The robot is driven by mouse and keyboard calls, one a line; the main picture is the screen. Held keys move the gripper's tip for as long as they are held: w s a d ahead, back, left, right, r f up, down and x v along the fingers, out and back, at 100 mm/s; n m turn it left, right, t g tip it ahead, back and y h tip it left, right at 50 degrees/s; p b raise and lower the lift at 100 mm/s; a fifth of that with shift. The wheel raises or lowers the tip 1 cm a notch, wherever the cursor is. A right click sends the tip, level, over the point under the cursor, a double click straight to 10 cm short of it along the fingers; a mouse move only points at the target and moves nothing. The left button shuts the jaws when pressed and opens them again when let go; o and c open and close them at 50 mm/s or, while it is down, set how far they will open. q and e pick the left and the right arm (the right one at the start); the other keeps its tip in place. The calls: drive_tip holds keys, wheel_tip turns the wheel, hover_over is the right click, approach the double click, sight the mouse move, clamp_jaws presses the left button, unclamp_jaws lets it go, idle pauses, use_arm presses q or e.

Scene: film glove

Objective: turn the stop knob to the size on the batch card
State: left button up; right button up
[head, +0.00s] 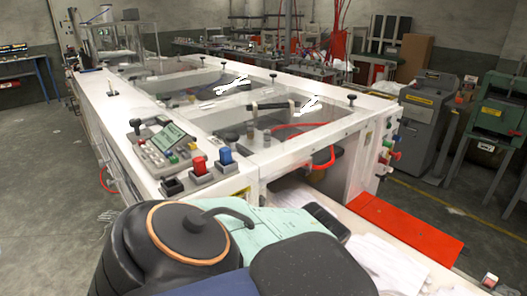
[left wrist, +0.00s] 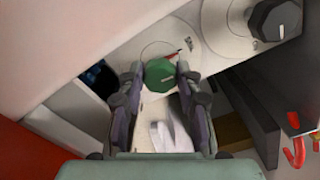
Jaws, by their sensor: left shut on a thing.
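In the left wrist view a green knob (left wrist: 160,76) with a pale line on its face sits on a light plate. A thin red pointer mark (left wrist: 172,54) lies just above it. My left gripper (left wrist: 157,80) has its two fingers on either side of the knob, shut on it. The scale around the knob is too small to read. My right gripper is not in view.
A black knob (left wrist: 274,19) sits to the upper right of the green one. A red hook (left wrist: 298,152) hangs at the right. In the head view the long white machine (head: 225,170) carries a button panel (head: 172,150). A red flap (head: 405,232) sits at its right end.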

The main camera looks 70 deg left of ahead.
use_arm(q)
drive_tip(key=shift+a+r+n, duration=0.1)
drive_tip(key=shift+n, duration=0.4)
drive_tip(key=o, duration=1.2)
drive_tip(key=shift+c, duration=0.2)
